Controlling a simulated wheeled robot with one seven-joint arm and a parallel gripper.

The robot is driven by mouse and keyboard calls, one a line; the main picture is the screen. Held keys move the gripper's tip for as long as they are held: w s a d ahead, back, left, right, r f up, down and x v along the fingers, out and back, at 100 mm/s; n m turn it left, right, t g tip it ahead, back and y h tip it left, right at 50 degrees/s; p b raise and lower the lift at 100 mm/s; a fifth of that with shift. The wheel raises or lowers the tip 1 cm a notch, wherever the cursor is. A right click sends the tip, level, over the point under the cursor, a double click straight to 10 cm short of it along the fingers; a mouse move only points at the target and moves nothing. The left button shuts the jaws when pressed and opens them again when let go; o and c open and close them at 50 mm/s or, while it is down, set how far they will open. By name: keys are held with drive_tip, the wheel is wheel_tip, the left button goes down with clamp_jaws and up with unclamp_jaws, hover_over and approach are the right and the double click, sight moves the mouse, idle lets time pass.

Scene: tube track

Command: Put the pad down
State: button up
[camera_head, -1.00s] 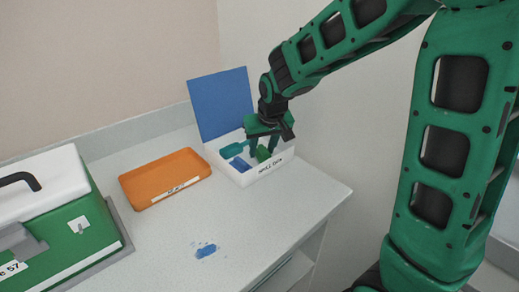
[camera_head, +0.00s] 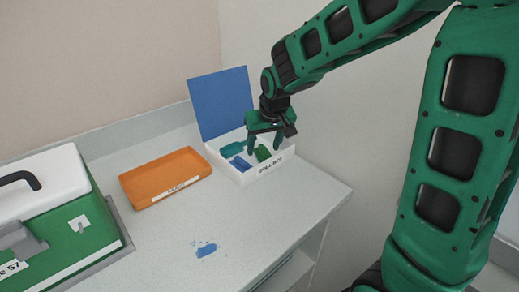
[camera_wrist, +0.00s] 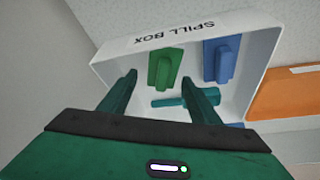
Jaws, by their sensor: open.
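The white spill box (camera_head: 270,167) stands at the back right of the counter, its blue lid (camera_head: 222,102) open. Inside are a green pad (camera_head: 263,153), a blue pad (camera_head: 240,163) and a teal scoop (camera_head: 231,150). The wrist view shows the green pad (camera_wrist: 165,68) near the labelled wall, the blue pad (camera_wrist: 221,60) beside it and the scoop (camera_wrist: 186,101) lying crosswise. My gripper (camera_head: 265,143) is open and empty above the box; in the wrist view its fingers (camera_wrist: 159,84) are spread, with the green pad beyond their tips.
An orange tray (camera_head: 165,176) lies left of the box. A green case with a white lid (camera_head: 45,190) stands at the far left. A blue spill (camera_head: 206,250) marks the front of the counter. The counter between is clear.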

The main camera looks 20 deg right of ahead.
drive_tip(key=v, duration=1)
drive_tip(key=shift+r, duration=0.35)
drive_tip(key=shift+s+a, duration=0.15)
drive_tip(key=shift+s, duration=0.05)
